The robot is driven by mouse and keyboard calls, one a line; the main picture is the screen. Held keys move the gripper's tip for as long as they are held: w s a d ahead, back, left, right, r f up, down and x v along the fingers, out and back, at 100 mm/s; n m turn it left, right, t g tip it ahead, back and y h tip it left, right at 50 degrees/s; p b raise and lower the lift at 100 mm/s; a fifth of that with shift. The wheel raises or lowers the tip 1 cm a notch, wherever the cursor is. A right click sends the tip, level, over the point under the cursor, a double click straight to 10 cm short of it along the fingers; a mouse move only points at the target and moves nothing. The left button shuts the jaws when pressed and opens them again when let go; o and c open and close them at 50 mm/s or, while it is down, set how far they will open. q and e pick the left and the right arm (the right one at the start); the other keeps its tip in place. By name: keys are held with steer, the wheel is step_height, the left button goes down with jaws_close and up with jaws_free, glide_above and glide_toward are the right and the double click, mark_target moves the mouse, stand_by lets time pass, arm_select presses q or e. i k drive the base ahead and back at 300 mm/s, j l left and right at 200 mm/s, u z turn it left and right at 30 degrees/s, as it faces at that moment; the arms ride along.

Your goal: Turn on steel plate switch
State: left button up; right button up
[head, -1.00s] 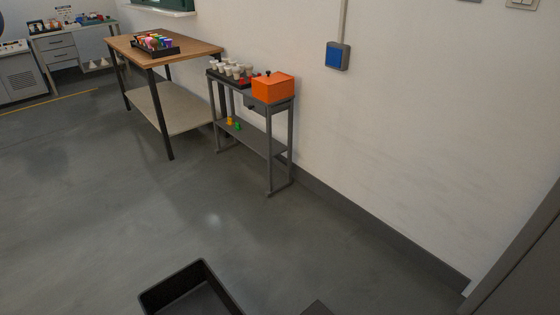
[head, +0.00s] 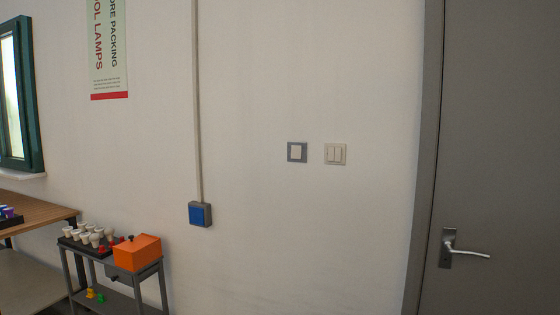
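Two wall switches sit side by side on the white wall, left of the grey door. The left one is the steel plate switch (head: 297,152), a grey metallic square plate with a single pale rocker. The right one is a cream plate with a double rocker (head: 335,154). I cannot tell from here which way the rockers are pressed. Neither of my grippers shows in the head view.
A grey door (head: 500,150) with a lever handle (head: 463,248) stands at the right. A blue wall box (head: 200,214) hangs below a conduit. A narrow grey stand holds an orange box (head: 137,252) and several white cups (head: 88,235). The wall below the switches is clear.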

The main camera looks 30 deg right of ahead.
mark_target(296, 150)
steer(key=l+u, duration=0.3)
steer(key=l, duration=0.65)
steer(key=i+l+u, duration=0.15)
steer(key=l, duration=0.2)
steer(key=i+l+u, duration=0.15)
steer(key=l, duration=0.25)
steer(key=i+l+u, duration=0.15)
steer(key=l, duration=0.2)
